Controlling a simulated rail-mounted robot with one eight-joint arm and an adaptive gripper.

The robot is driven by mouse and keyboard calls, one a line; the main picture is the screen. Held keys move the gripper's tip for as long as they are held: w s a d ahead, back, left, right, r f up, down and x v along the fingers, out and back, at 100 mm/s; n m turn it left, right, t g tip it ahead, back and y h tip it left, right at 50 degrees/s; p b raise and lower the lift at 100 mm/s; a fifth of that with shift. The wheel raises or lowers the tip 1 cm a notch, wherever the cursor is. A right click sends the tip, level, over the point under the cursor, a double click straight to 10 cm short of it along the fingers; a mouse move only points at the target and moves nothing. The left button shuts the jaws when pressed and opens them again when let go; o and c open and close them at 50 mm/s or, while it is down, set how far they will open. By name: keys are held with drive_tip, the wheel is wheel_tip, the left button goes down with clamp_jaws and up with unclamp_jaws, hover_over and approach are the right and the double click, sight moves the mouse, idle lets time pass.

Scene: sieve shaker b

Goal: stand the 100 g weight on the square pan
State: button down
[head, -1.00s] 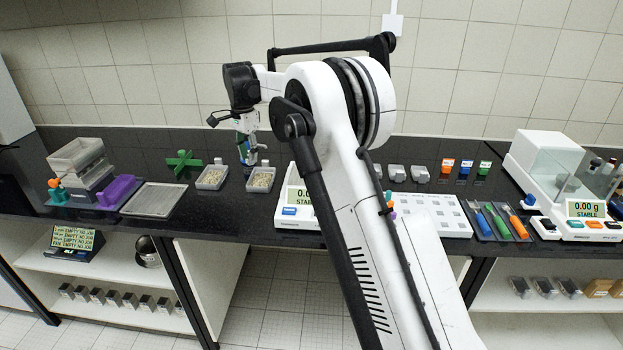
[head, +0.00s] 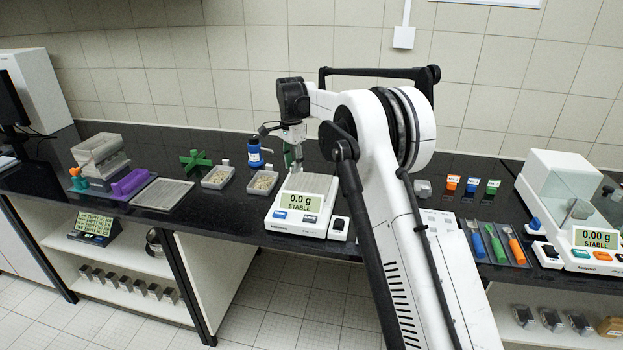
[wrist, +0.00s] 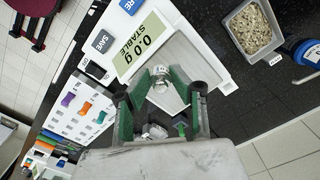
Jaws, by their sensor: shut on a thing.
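My gripper (head: 296,168) hangs over the balance at the bench's middle in the head view. In the wrist view my gripper (wrist: 164,84) has its green fingers around a small shiny metal weight (wrist: 160,76), shut on it. The weight's marking is too small to read. Behind the weight is the bare silver square pan (wrist: 181,62) of the balance, which also shows in the head view (head: 318,183). I cannot tell the exact height of the weight above the pan. The balance display (head: 299,202) reads 0.0 g STABLE.
Sample trays (head: 263,183) and a blue bottle (head: 254,153) stand left of the balance. A second balance with a glass shield (head: 566,203) and coloured tools (head: 496,243) are at the right. Another metal piece (wrist: 154,131) shows between my fingers' bases.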

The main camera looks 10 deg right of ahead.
drive_tip(key=p, duration=0.2)
hover_over(308, 184)
wheel_tip(308, 184, down, 5)
drive_tip(key=shift+s+a, duration=0.1)
drive_tip(key=shift+f, duration=2)
drive_tip(key=shift+f, duration=0.15)
drive_tip(key=c, duration=1.5)
unclamp_jaws()
